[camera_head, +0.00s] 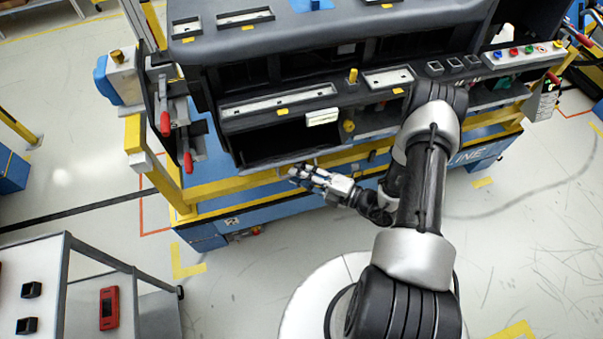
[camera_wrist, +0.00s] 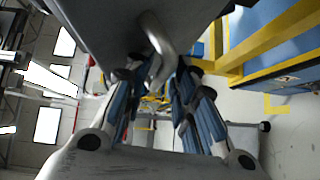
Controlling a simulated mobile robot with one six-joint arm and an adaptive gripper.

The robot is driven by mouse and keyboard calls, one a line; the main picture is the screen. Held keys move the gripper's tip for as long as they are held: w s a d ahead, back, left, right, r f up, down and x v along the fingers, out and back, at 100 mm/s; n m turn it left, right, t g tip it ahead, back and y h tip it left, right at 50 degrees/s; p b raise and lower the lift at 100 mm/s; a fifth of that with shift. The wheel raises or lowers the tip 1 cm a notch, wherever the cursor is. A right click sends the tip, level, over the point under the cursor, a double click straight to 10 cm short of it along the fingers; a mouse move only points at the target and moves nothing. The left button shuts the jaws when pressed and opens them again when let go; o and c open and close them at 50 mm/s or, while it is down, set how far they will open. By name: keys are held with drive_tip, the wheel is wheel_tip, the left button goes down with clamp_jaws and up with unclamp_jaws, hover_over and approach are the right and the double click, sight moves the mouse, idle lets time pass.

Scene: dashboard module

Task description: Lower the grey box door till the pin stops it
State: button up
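The grey box door (camera_head: 272,164) sits at the bottom left of the dashboard module. It is tilted outward, and the dark box interior shows above its edge. In the wrist view the door is the grey panel (camera_wrist: 105,22) across the top, with a curved metal handle (camera_wrist: 154,32) on it. My gripper (camera_head: 298,172) is at the door's front edge, and in the wrist view (camera_wrist: 160,78) its fingers are on both sides of the handle, seemingly shut on it. The exact contact is partly hidden. I cannot make out the stopping pin.
The dashboard module (camera_head: 245,40) stands on a blue and yellow cart (camera_head: 225,188), whose yellow rail runs just below the door. Red-handled clamps (camera_head: 187,160) are left of the box. A grey trolley (camera_head: 85,255) stands at lower left. The floor in front is open.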

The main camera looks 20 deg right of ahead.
idle(0.3)
drive_tip(key=v, duration=1.2)
drive_tip(key=shift+r, duration=0.1)
